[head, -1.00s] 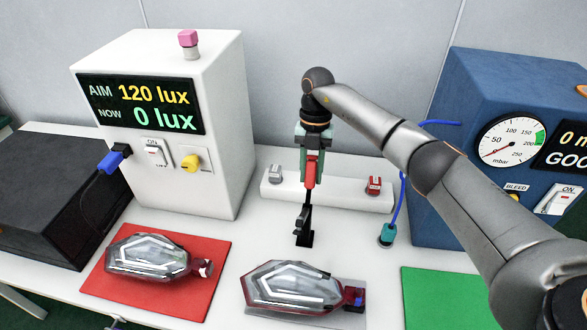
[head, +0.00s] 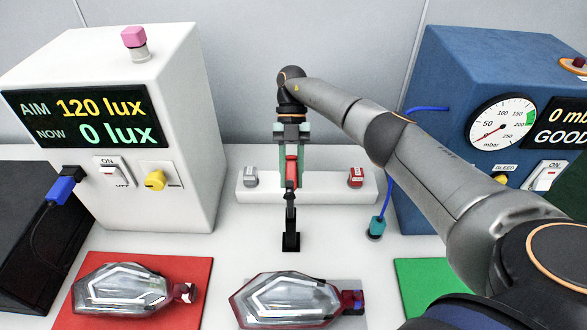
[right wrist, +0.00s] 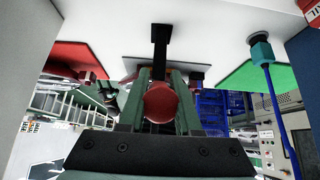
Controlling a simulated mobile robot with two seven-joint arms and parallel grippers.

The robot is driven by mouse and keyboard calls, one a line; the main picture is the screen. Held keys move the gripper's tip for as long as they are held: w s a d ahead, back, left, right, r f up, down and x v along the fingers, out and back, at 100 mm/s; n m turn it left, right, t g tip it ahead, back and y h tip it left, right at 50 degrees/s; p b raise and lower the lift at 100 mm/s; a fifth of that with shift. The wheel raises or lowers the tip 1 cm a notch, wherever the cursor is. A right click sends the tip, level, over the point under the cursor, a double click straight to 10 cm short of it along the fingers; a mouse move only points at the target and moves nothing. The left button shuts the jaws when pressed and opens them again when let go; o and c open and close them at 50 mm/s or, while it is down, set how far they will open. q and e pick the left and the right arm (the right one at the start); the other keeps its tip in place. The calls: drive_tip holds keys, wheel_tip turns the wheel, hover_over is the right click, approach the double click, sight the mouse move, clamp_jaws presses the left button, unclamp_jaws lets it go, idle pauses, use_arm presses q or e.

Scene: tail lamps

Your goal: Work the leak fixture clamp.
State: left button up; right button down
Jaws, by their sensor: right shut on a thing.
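The clamp (head: 291,222) is black with a red handle (head: 292,172) and stands on the white bench behind the middle tail lamp (head: 288,299). Its handle points up. My right gripper (head: 291,180) comes down from above and is shut on the red handle. In the right wrist view the round red handle end (right wrist: 162,103) sits between the gripper's green fingers (right wrist: 160,100). The black clamp body (right wrist: 160,45) shows beyond it. The middle lamp, clear with a dark red rim, lies on a grey plate (head: 372,312). My left gripper is in neither view.
Another lamp (head: 122,290) lies on a red mat (head: 198,270). A green mat (head: 420,275) is at the right. A white rack (head: 310,185) stands behind the clamp. A white lux box (head: 190,120) and blue gauge box (head: 440,100) flank it. A teal plug (head: 376,227) hangs on a blue hose.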

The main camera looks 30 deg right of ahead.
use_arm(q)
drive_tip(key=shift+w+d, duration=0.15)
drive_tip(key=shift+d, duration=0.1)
use_arm(e)
drive_tip(key=shift+f, duration=0.1)
drive_tip(key=c, duration=0.6)
unclamp_jaws()
